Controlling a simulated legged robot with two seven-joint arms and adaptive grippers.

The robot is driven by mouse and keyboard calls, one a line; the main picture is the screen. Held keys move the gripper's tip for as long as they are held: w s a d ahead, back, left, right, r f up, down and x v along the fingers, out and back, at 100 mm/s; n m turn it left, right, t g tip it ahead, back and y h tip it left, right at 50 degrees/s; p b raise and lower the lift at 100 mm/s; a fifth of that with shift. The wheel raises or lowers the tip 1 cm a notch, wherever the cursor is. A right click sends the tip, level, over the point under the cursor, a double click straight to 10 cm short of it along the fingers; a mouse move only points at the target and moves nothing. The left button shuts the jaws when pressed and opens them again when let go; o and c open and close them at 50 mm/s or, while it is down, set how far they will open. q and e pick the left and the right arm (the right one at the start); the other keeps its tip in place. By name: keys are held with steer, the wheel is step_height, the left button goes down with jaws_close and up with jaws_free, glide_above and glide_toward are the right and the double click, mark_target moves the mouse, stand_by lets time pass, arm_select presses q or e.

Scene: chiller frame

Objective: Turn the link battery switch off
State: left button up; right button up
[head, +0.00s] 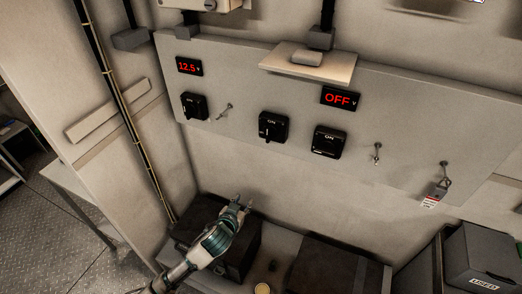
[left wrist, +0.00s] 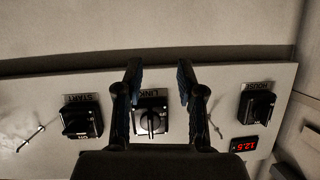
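The link switch is the middle black rotary switch (head: 273,127) on the grey panel in the head view. In the left wrist view, which is upside down, the link switch (left wrist: 151,121) carries a LINK label and its knob stands about upright in the picture. My left gripper (head: 243,203) is below the panel, in front of the batteries, apart from the switch. In the left wrist view its two fingers (left wrist: 159,75) are spread and empty, with the link switch showing between them. My right gripper is in neither view.
The house switch (head: 193,106) is left of link, the start switch (head: 329,141) right. Displays read 12.5 (head: 188,67) and OFF (head: 340,98). Keys (head: 377,152) stick out of the panel. A shelf (head: 308,64) juts out above; a dark battery box (head: 325,265) stands below.

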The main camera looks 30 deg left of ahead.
mark_target(268, 133)
arm_select(q)
step_height(268, 133, up, 19)
steer(key=d+t, duration=0.3)
steer(key=t, duration=0.2)
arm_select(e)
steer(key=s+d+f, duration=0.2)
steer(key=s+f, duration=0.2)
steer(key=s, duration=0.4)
arm_select(q)
steer(key=shift+h, duration=0.4)
steer(key=shift+w+a+b, duration=0.25)
steer(key=shift+w+b, duration=1)
steer(key=shift+w, duration=1.6)
steer(key=shift+w+a+b, duration=0.25)
steer(key=shift+w+b, duration=0.95)
steer(key=shift+w, duration=1.65)
steer(key=shift+w+a+b, duration=0.25)
steer(key=shift+w+b, duration=1)
steer(key=shift+w, duration=1.6)
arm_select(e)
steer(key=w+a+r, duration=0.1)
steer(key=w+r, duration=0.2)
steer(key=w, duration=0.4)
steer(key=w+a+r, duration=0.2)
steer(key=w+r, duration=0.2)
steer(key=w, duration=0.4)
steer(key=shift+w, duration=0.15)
